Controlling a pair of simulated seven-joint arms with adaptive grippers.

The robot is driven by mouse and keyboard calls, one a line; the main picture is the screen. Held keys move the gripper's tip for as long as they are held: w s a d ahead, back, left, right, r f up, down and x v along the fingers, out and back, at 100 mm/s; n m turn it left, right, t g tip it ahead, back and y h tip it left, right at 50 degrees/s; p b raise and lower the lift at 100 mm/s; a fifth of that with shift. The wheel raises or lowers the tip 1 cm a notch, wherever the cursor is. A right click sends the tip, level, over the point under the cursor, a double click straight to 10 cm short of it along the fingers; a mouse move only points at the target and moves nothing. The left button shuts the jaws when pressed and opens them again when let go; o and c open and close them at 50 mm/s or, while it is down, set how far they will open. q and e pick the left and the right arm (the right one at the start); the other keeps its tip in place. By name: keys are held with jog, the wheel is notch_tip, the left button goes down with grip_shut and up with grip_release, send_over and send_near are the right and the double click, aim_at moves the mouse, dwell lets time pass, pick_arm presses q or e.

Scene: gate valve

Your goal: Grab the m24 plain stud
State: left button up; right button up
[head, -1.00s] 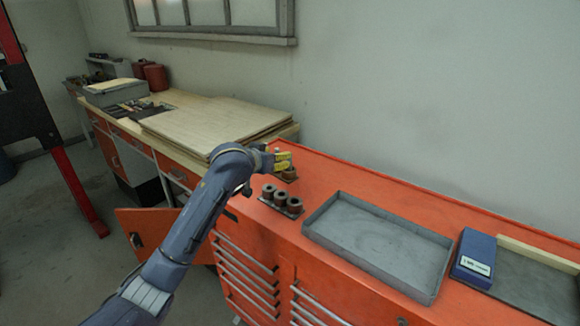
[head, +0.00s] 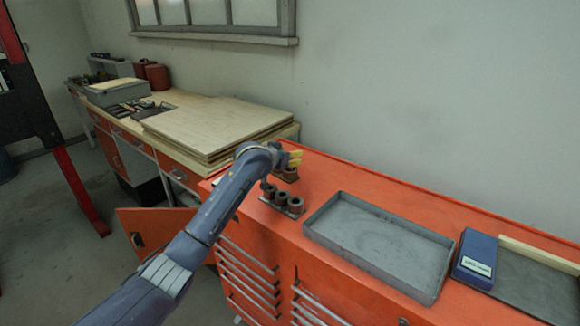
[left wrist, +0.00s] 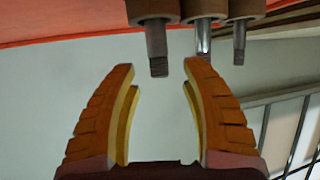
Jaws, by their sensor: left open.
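In the left wrist view three studs hang from brown collars at the top. The left stud (left wrist: 158,50) is thick and grey with a threaded end, the middle stud (left wrist: 203,42) is shiny, and the right stud (left wrist: 239,45) is thinner and dark. I cannot tell which is the m24 plain stud. My left gripper (left wrist: 160,68) is open and empty, its orange-yellow fingers apart, with the left stud's end in line with the gap between the tips. In the head view my left gripper (head: 294,159) is above the back of the orange cabinet, over a small brown piece (head: 288,176).
Several dark round pieces (head: 282,199) stand in a row just in front of my left gripper on the orange cabinet (head: 350,172). A grey tray (head: 380,235) and a blue box (head: 475,256) lie to the right. A wooden bench (head: 190,128) stands at the left.

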pick_arm(q)
jog(key=shift+x, duration=0.8)
grip_shut()
